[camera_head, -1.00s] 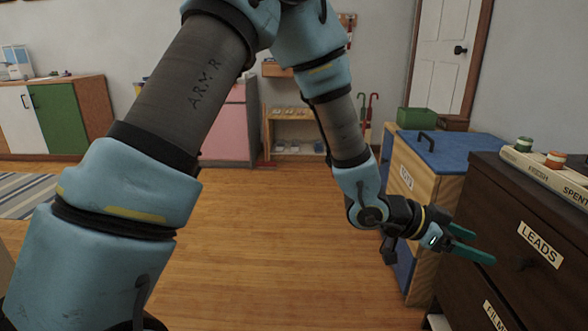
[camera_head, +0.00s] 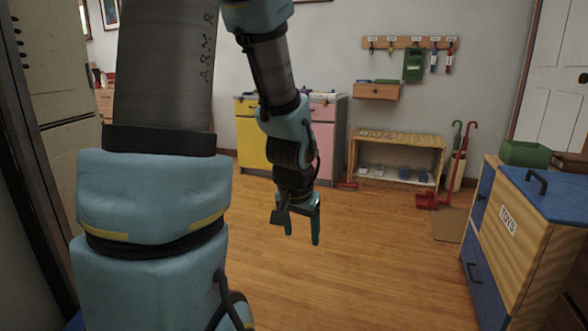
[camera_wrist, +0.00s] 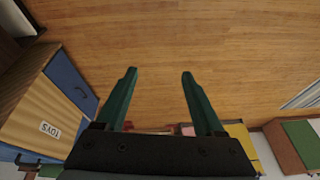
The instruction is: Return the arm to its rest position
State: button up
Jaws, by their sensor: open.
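My arm (camera_head: 168,60) rises at the left of the head view and bends over, with its forearm hanging down near the picture's middle. My gripper (camera_head: 302,238) points down over the wooden floor, open. In the wrist view the two green fingers of my gripper (camera_wrist: 158,85) stand apart, with only bare floor between them. The gripper holds nothing and touches nothing.
A wooden toy chest (camera_head: 520,245) with a blue lid stands at the right. A low shelf (camera_head: 400,155), a yellow and pink cabinet (camera_head: 262,145) and a red umbrella (camera_head: 462,150) are at the back wall. A dark frame (camera_head: 45,180) is close at left. The floor (camera_head: 390,270) between is clear.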

jog(key=s+a+r+n+g+y, duration=0.1)
jog(key=s+a+r+n+g, duration=0.1)
jog(key=s+a+n, duration=0.45)
notch_tip(320, 180, up, 26)
jog(key=a+m+p, duration=0.2)
jog(key=p, duration=2.4)
jog(key=shift+w+a+p, duration=0.15)
jog(key=shift+w+p, duration=0.1)
jog(key=shift+p, duration=0.15)
